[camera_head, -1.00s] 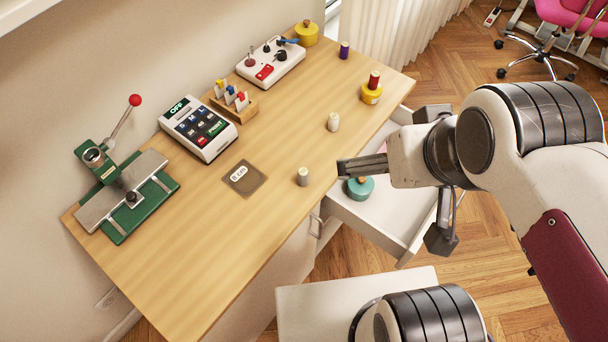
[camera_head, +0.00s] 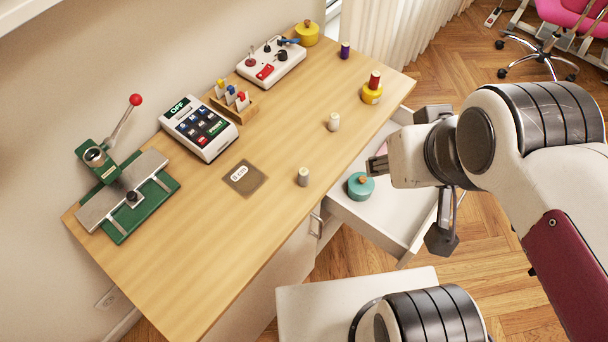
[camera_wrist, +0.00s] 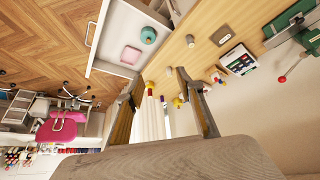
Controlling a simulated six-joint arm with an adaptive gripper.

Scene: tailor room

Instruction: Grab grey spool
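The grey spool (camera_head: 303,177) stands upright on the wooden table, close to its front edge and right of the dark square card. In the wrist view the grey spool (camera_wrist: 190,41) shows above the fingertips, at the table's edge. My gripper (camera_head: 377,166) is to the right of the spool and apart from it, over the open drawer. In the wrist view my gripper (camera_wrist: 161,78) has its two fingers spread wide with nothing between them.
A cream spool (camera_head: 333,122) stands farther back on the table. The open drawer (camera_head: 400,240) holds a teal round container (camera_head: 360,186). A yellow container with a red spool (camera_head: 374,80) is at the back right. A keypad device (camera_head: 199,129) and green press (camera_head: 125,200) stand left.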

